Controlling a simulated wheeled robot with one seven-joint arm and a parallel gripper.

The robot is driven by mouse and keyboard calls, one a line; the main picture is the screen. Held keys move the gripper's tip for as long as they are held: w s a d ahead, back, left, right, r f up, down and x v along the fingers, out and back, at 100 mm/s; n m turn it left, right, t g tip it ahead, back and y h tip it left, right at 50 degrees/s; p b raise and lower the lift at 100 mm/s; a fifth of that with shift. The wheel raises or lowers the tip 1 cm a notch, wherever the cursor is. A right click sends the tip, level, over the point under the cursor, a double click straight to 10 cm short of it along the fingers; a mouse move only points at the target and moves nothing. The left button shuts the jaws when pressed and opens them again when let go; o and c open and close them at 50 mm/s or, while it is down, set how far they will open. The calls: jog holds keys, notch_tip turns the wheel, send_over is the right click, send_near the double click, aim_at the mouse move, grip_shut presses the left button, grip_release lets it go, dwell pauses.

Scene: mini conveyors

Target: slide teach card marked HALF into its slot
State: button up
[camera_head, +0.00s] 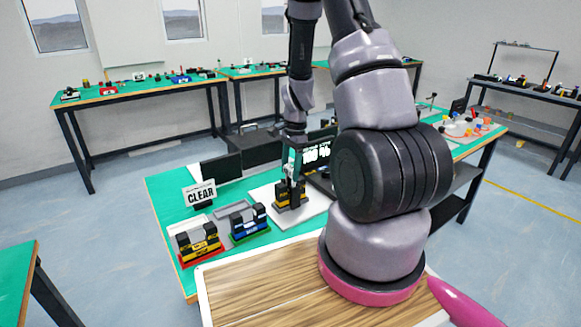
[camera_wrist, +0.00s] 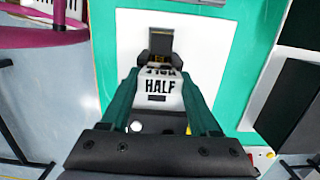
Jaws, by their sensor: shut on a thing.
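The white teach card marked HALF (camera_wrist: 163,88) is between the fingers of my gripper (camera_wrist: 160,80) in the wrist view, its black lettering facing the camera. In the head view my gripper (camera_head: 292,176) is low over a black and yellow block (camera_head: 290,197) on a white plate (camera_head: 318,206). In the wrist view a dark upright piece (camera_wrist: 161,42) stands just beyond the card. The slot itself and the card's lower edge are hidden, so I cannot tell whether the card is in the slot.
Left of the plate stand a yellow-black block (camera_head: 197,243) on a red base, a blue-black block (camera_head: 249,223) on a green base, and a CLEAR sign (camera_head: 200,193). Dark conveyor-like units and a display reading 100 % (camera_head: 317,153) lie behind my gripper.

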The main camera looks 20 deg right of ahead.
jog(key=shift+f, duration=0.4)
jog(key=shift+f, duration=0.1)
jog(key=o, duration=1.4)
jog(key=shift+o, duration=0.2)
notch_tip(320, 180, up, 11)
jog(key=d, duration=0.1)
jog(key=shift+d, duration=0.15)
jog(key=shift+w+f, duration=0.1)
